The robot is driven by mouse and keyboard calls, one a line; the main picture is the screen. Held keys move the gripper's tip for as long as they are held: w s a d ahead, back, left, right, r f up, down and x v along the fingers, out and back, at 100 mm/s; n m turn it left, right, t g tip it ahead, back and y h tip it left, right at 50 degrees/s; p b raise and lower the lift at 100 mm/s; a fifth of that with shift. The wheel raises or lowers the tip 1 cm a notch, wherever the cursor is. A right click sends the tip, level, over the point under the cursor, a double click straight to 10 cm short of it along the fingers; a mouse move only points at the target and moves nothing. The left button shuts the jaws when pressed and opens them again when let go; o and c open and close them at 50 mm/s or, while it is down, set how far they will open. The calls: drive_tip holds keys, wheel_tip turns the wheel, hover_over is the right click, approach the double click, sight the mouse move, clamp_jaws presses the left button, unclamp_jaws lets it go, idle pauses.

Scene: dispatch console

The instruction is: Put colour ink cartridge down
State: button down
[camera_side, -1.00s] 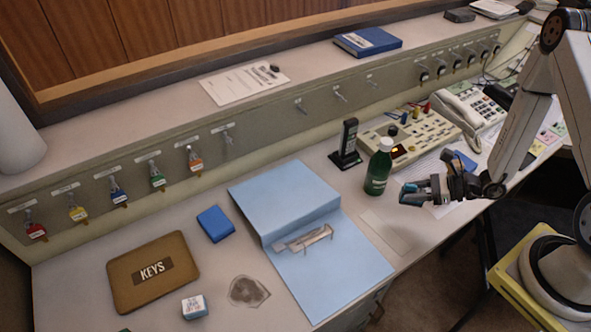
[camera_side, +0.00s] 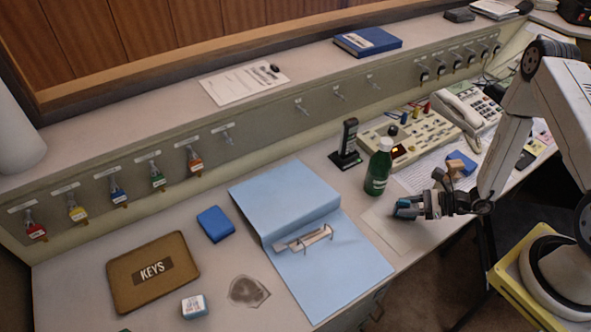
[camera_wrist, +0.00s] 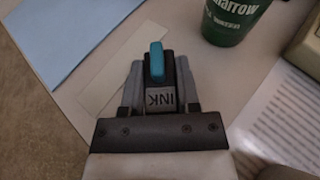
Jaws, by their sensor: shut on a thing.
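The ink cartridge (camera_wrist: 160,98) is dark with a teal end and a grey label reading INK. My gripper (camera_wrist: 158,66) is shut on it, one finger on each side, and the teal end points away from my wrist. In the side view my gripper (camera_side: 412,207) is low over the front part of the desk, right of the blue binder and in front of the green bottle. The teal end (camera_side: 401,210) of the cartridge shows at the fingertips. I cannot tell whether it touches the desk.
A pale card strip (camera_wrist: 108,72) lies flat beside the cartridge. The green bottle (camera_side: 378,170) stands close behind my gripper. The open blue binder (camera_side: 350,265) lies to the left. A printed sheet (camera_wrist: 285,120) and a control panel (camera_side: 425,135) are to the right and behind.

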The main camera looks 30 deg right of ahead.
drive_tip(key=shift+f, duration=0.4)
drive_tip(key=shift+c, duration=1.6)
unclamp_jaws()
drive_tip(key=shift+f, duration=0.1)
drive_tip(key=shift+v, duration=6.05)
